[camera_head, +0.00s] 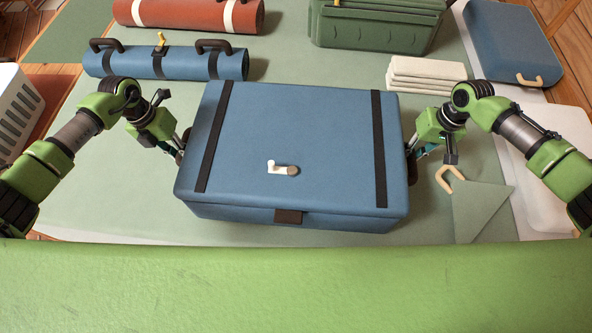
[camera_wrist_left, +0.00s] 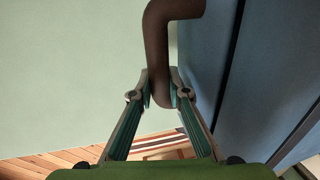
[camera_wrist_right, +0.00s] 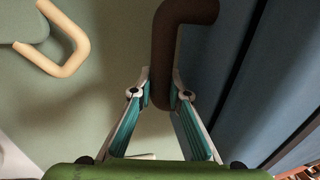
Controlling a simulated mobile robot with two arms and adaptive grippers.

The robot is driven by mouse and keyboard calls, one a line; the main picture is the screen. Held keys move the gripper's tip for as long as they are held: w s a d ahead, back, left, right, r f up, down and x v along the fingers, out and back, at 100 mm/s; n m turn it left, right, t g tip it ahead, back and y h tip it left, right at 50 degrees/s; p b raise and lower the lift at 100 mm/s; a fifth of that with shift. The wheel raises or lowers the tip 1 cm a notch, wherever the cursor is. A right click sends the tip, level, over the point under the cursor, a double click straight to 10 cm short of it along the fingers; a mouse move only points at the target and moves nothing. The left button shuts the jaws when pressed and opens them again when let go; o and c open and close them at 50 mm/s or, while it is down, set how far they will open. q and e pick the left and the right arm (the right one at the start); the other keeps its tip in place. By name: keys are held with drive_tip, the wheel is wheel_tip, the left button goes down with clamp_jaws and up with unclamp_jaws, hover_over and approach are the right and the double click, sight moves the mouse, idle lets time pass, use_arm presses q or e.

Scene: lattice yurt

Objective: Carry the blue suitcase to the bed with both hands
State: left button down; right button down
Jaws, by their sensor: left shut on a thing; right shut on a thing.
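The blue suitcase (camera_head: 310,120) lies flat in the middle of the head view, with two dark straps and a small cream and brown toggle on its lid. My left gripper (camera_head: 181,146) is at its left side, shut on a dark brown handle (camera_wrist_left: 160,40) seen in the left wrist view. My right gripper (camera_head: 412,158) is at its right side, shut on the matching handle (camera_wrist_right: 165,45) seen in the right wrist view. I cannot tell whether the suitcase touches the pale green surface (camera_head: 90,195) beneath. I cannot tell which surface is the bed.
Behind the suitcase are a blue roll (camera_head: 135,63) with dark handles, a red-brown roll (camera_head: 190,14), a green box (camera_head: 372,25) and folded white cloths (camera_head: 425,73). A blue case (camera_head: 515,45) is at back right. A green triangular piece (camera_head: 482,205) lies right; a white basket (camera_head: 15,110) stands left.

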use_arm(q)
drive_tip(key=shift+w+a+f+b, duration=0.1)
drive_tip(key=shift+a+f+b, duration=0.05)
drive_tip(key=shift+f+b, duration=0.4)
use_arm(e)
drive_tip(key=shift+w+d+f, duration=0.1)
drive_tip(key=shift+d+f, duration=0.05)
drive_tip(key=shift+f, duration=0.4)
use_arm(q)
drive_tip(key=c, duration=2.3)
unclamp_jaws()
drive_tip(key=shift+f, duration=0.15)
use_arm(e)
drive_tip(key=c, duration=2.3)
unclamp_jaws()
drive_tip(key=shift+f, duration=0.15)
use_arm(q)
drive_tip(key=o, duration=0.4)
use_arm(e)
drive_tip(key=o, duration=0.4)
use_arm(q)
drive_tip(key=shift+s, duration=0.2)
use_arm(e)
drive_tip(key=shift+s, duration=0.2)
use_arm(q)
drive_tip(key=shift+w+r, duration=0.1)
drive_tip(key=shift+r, duration=0.1)
